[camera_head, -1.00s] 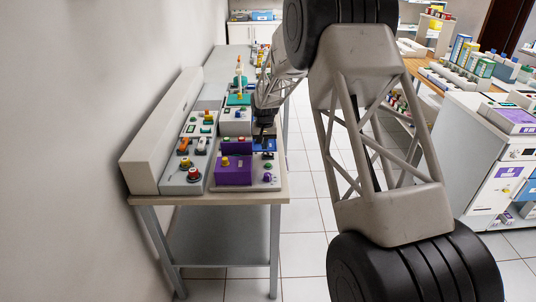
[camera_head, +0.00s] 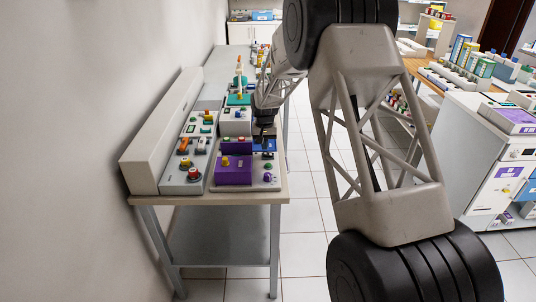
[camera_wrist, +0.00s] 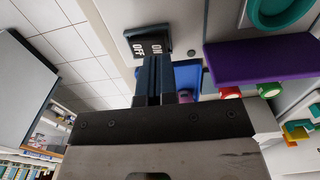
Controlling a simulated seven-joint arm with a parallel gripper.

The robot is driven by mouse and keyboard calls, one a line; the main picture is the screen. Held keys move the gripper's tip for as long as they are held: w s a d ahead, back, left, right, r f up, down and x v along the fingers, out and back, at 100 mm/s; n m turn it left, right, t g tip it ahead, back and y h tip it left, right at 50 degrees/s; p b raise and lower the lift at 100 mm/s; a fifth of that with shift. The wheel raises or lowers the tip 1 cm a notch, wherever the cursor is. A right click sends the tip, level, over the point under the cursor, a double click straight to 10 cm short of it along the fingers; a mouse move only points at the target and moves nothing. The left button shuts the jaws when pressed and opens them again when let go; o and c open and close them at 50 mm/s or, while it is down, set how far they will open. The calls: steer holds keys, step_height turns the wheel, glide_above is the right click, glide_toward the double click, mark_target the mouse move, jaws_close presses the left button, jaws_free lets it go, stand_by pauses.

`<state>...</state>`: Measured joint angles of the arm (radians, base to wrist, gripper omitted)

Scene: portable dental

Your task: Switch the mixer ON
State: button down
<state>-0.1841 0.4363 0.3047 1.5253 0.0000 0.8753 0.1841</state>
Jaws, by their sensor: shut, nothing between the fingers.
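A black rocker switch (camera_wrist: 148,46) marked OFF on the left and ON on the right shows at the top of the wrist view. Which side is pressed I cannot tell. My gripper (camera_wrist: 153,60) is shut and empty, its dark fingers pointing at the switch. The fingertips overlap the lower edge of the ON side in the picture; I cannot tell if they touch it. In the head view my gripper (camera_head: 263,138) is over the bench unit with the blue plate (camera_head: 264,146), and the switch is not visible there. No mixer label is readable.
A purple block (camera_wrist: 255,60) stands right of the fingers, with red and green knobs near it. The blue plate also shows behind my fingers in the wrist view (camera_wrist: 188,75). Panels with knobs and buttons (camera_head: 194,174) fill the bench left of my gripper.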

mark_target(265, 153)
steer(key=shift+f, duration=1.35)
stand_by(1.2)
steer(key=shift+r, duration=3.5)
